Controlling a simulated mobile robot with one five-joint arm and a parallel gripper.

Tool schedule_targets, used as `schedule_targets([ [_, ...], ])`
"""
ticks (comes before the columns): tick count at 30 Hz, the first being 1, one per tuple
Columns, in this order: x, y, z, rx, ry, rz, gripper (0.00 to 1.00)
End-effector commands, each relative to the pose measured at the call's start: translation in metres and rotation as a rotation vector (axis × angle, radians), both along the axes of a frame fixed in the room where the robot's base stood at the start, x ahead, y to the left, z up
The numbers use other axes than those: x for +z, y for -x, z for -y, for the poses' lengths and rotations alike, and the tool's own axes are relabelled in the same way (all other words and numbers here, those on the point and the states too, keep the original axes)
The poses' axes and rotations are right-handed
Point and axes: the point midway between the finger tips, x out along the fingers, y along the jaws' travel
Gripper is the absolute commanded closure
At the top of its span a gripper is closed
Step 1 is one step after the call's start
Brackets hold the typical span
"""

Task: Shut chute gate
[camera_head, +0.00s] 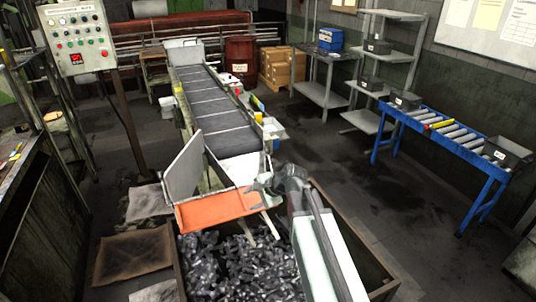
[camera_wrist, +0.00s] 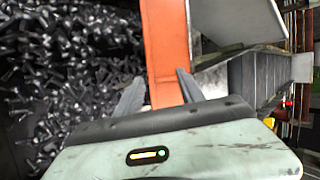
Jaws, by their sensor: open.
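An orange panel (camera_head: 215,210), which looks like the chute gate, sits at the near end of the conveyor's pale chute (camera_head: 242,167), above the edge of a bin of bolts. In the wrist view the orange panel (camera_wrist: 163,40) runs down between my fingers. My gripper (camera_head: 266,188) is at the panel's right end. In the wrist view my gripper (camera_wrist: 160,75) is open, with one finger on each side of the panel. I cannot tell whether either finger touches it. A grey plate (camera_head: 185,168) stands upright at the chute's left side.
Dark bolts (camera_head: 235,265) fill the bin below; they also fill the left of the wrist view (camera_wrist: 65,75). The conveyor belt (camera_head: 210,105) runs back from the chute. A control panel (camera_head: 78,38) stands at left, a blue roller table (camera_head: 445,140) at right.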

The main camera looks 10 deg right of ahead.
Motion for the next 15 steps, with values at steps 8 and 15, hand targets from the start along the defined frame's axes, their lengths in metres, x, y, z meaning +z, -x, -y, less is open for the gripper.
schedule_targets([
  [8,0.033,-0.206,0.048,-0.753,-1.187,-0.127,0.54],
  [15,0.0,-0.248,0.117,-0.861,-1.442,-0.136,0.54],
])
